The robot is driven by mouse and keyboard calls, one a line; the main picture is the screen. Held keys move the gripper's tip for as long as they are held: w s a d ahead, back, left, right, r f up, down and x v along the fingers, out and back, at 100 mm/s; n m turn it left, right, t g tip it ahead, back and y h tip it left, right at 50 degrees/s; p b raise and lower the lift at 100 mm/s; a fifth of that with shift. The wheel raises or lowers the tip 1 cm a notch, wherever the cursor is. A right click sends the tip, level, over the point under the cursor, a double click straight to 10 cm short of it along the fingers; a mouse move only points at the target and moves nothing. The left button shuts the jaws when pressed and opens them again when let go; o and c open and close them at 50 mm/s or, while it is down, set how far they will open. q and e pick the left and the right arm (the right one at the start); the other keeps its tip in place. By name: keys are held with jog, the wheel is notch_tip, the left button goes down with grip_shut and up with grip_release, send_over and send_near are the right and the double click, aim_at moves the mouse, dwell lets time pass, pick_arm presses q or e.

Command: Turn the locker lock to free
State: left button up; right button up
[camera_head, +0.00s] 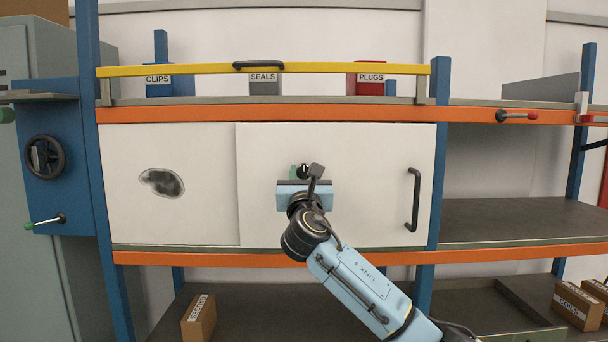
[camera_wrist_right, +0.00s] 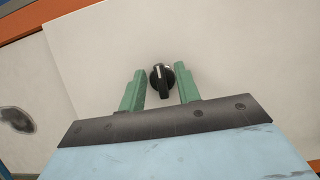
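The locker lock looks to be a small black knob (camera_wrist_right: 162,80) on a white door panel (camera_head: 380,150). In the right wrist view its raised grip runs roughly up and down. In the head view the knob (camera_head: 303,170) is partly hidden by my right gripper. My right gripper (camera_wrist_right: 159,72) has two green fingers, open, one on each side of the knob. Gaps show between the fingers and the knob, so it is not gripped. I cannot tell the exact depth of the fingertips from the panel. My left gripper is not in view.
A black handle (camera_head: 413,200) stands at the panel's right side. A dark oval patch (camera_head: 161,182) marks the left white panel. A yellow bar (camera_head: 200,70) crosses above, before bins labelled clips, seals and plugs. A handwheel (camera_head: 45,156) is at the far left. Open shelves lie right.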

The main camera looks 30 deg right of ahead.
jog(key=shift+c, duration=0.3)
grip_shut()
jog(key=shift+m+g+h, duration=0.3)
jog(key=shift+m, duration=0.2)
jog(key=m+g+h, duration=0.1)
jog(key=m, duration=0.1)
jog(key=m+h+b, duration=0.1)
jog(key=m, duration=0.2)
jog(key=shift+g, duration=0.4)
jog(key=m+g+h, duration=0.1)
jog(key=m+g, duration=0.1)
jog(key=m, duration=0.3)
jog(key=m+g, duration=0.1)
jog(key=m, duration=0.2)
jog(key=m+g, duration=0.1)
jog(key=m, duration=0.1)
jog(key=shift+m+g+h, duration=0.3)
jog(key=shift+m, duration=0.1)
jog(key=m+g, duration=0.1)
jog(key=m, duration=0.1)
jog(key=m+y+p, duration=0.1)
jog(key=m, duration=0.2)
jog(key=shift+f+m+g, duration=0.1)
jog(key=shift+m+g, duration=0.2)
jog(key=shift+g, duration=0.1)
